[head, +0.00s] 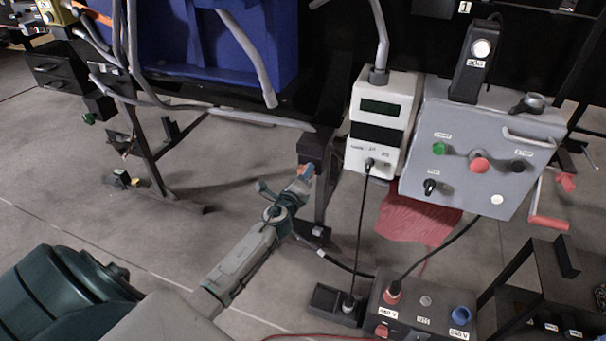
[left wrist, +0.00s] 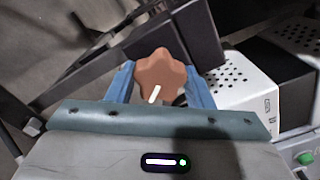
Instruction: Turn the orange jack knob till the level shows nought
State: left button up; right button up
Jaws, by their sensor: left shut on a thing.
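The orange jack knob (left wrist: 158,72) is star-shaped with a white mark and sits between the blue fingers of my left gripper (left wrist: 158,86) in the left wrist view. The fingers are shut on it, one on each side. In the head view my left gripper (head: 304,173) is at a dark metal leg of the stand, and the knob is mostly hidden by the fingers. A white box (head: 391,91) with a dark green display stands just right of it; I cannot read a figure there. I cannot make out a level reading. My right gripper is not in view.
A grey control box (head: 470,185) with coloured buttons is at the right. A blue bin (head: 200,45) is at the back. The floor at left is mostly clear.

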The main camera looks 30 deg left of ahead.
pick_arm(q)
jog(key=shift+m, duration=0.7)
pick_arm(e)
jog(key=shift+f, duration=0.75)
pick_arm(q)
jog(key=shift+d+f, duration=0.1)
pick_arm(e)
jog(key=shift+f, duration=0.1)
pick_arm(q)
jog(key=o, duration=1)
jog(key=v, duration=1)
jog(key=shift+s, duration=0.4)
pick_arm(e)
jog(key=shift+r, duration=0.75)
